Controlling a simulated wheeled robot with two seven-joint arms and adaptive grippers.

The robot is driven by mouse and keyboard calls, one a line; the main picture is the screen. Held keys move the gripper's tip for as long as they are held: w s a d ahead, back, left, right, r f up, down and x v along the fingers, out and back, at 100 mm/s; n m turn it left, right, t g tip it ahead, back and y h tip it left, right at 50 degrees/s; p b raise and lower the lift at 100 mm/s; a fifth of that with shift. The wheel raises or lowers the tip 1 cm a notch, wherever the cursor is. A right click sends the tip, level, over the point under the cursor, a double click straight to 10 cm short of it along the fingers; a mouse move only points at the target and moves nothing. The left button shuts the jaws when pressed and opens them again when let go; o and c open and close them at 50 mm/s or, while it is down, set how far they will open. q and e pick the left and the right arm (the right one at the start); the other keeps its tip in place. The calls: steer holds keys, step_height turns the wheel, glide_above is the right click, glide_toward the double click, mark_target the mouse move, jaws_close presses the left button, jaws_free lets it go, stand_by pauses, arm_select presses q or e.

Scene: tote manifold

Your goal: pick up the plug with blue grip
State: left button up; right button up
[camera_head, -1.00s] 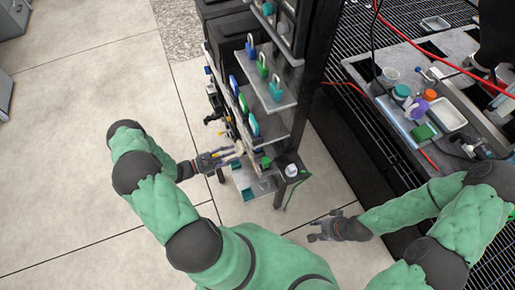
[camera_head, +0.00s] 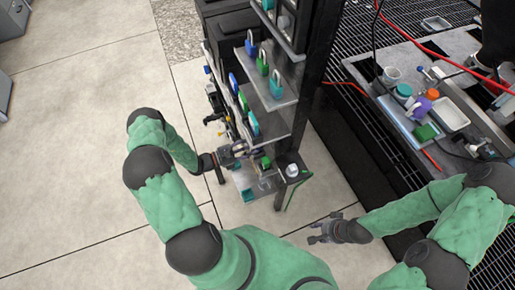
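Several small blue-gripped pieces are on the dark rack. One blue piece (camera_head: 251,47) stands on the upper shelf, and another blue piece (camera_head: 233,80) is on the rack's left edge. I cannot tell which of them is the plug. My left gripper (camera_head: 241,150) is at the rack's lower left side, close to the panel and among small parts. Its fingertips are too small and cluttered to tell open from shut. My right gripper (camera_head: 320,230) is open and empty above the floor, right of the rack's foot.
Green and teal padlock-like pieces (camera_head: 276,84) stand on the rack shelves. A lower shelf (camera_head: 245,178) is under my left gripper. A grey workbench (camera_head: 408,50) with jars, a tray and red cables is at right. The floor at left is clear.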

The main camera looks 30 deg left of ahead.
arm_select(q)
steer(key=c, duration=0.8)
steer(key=shift+r, duration=0.1)
steer(key=shift+c, duration=0.2)
step_height(320, 180, up, 10)
steer(key=p, duration=0.3)
steer(key=shift+p, duration=0.35)
